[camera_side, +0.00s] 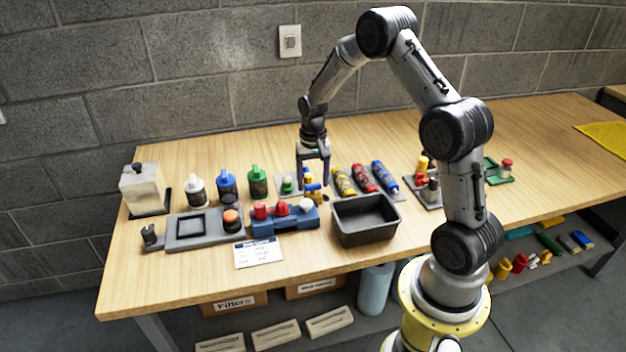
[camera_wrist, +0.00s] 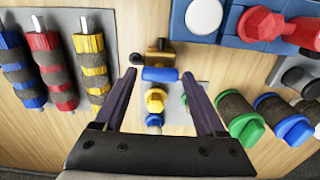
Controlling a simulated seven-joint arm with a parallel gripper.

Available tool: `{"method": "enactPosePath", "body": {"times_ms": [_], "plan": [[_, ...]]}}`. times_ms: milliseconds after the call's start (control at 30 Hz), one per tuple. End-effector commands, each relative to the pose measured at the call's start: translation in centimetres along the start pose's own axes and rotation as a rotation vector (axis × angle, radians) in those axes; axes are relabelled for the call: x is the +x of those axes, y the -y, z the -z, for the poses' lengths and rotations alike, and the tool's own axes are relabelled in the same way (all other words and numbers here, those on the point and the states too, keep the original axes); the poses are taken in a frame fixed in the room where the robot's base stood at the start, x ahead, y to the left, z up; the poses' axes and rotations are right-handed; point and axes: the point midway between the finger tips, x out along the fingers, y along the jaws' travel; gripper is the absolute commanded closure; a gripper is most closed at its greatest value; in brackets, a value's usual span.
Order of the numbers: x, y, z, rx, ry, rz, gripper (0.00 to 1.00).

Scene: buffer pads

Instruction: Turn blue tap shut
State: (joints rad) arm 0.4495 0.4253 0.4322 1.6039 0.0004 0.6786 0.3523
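The blue tap handle (camera_wrist: 160,74) is a short bar lying crosswise on a small brass fitting (camera_wrist: 160,55) in the wrist view. In the side view the blue handle (camera_side: 314,187) shows low between my fingers. A yellow tap handle (camera_wrist: 155,101) stands just beside it on the same pale plate (camera_wrist: 174,112), with another small blue part behind the yellow one. My gripper (camera_side: 312,186) points down over the taps. It also shows in the wrist view (camera_wrist: 158,75), open, its fingertips on either side of the blue handle with gaps. Fingertip height above the plate is unclear.
Yellow, red and blue banded cylinders (camera_side: 363,179) lie to the right of the taps. A dark empty bin (camera_side: 365,235) and a blue block with red and white knobs (camera_side: 284,223) stand in front. Capped bottles (camera_side: 227,184) stand to the left.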

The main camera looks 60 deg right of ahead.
Motion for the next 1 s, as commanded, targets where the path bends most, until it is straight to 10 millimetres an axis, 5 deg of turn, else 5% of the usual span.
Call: {"method": "enactPosePath", "body": {"times_ms": [233, 700, 1000], "plan": [[-1.5, 0.0, 0.1, -0.001, -0.002, 0.001, 0.28], [-11.0, 0.0, 0.1, 0.000, -0.004, 0.001, 0.28], [-13.7, 0.0, 0.0, 0.000, -0.001, 0.000, 0.28]]}}
